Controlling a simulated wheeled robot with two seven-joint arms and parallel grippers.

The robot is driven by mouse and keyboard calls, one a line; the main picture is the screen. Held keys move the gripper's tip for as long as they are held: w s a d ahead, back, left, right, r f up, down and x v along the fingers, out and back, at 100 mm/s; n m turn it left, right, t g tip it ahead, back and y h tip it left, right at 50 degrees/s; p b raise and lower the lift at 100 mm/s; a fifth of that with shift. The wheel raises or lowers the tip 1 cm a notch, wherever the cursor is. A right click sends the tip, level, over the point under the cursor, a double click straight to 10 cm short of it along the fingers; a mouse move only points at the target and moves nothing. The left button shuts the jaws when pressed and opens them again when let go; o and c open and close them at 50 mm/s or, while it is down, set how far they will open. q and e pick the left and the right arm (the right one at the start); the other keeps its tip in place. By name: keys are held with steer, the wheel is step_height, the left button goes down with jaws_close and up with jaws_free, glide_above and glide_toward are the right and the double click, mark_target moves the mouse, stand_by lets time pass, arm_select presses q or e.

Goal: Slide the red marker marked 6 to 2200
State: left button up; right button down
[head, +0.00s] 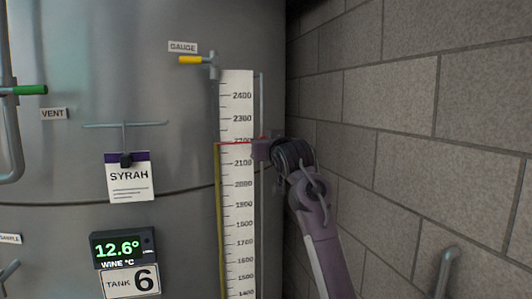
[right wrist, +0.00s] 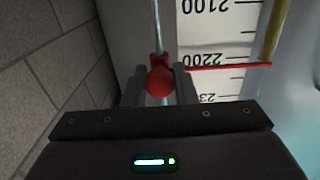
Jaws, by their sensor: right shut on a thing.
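The red marker is a red knob (right wrist: 160,82) with a thin red pointer line that crosses the white scale. In the head view the pointer line (head: 232,143) lies level with the 2200 label, partly over it. In the right wrist view, where the scale is upside down, the line runs just beside the 2200 figure, a little toward the higher numbers. My right gripper (right wrist: 158,84) is shut on the red knob, one finger on each side; it also shows in the head view (head: 262,149), hiding the knob there. No number on the marker shows. My left gripper is out of view.
The scale (head: 236,215) stands upright on the steel tank beside a yellow column (head: 218,220) and a thin rod. A yellow-handled gauge valve (head: 191,60) is above. A block wall (head: 420,90) stands close on the right.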

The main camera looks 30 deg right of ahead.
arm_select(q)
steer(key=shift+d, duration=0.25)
arm_select(e)
steer(key=c, duration=1.2)
jaws_free()
arm_select(q)
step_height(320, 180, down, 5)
steer(key=b, duration=0.4)
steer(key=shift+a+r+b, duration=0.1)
steer(key=shift+b, duration=0.3)
arm_select(e)
steer(key=v, duration=0.7)
steer(key=shift+s+a, duration=0.1)
steer(key=shift+s, duration=0.25)
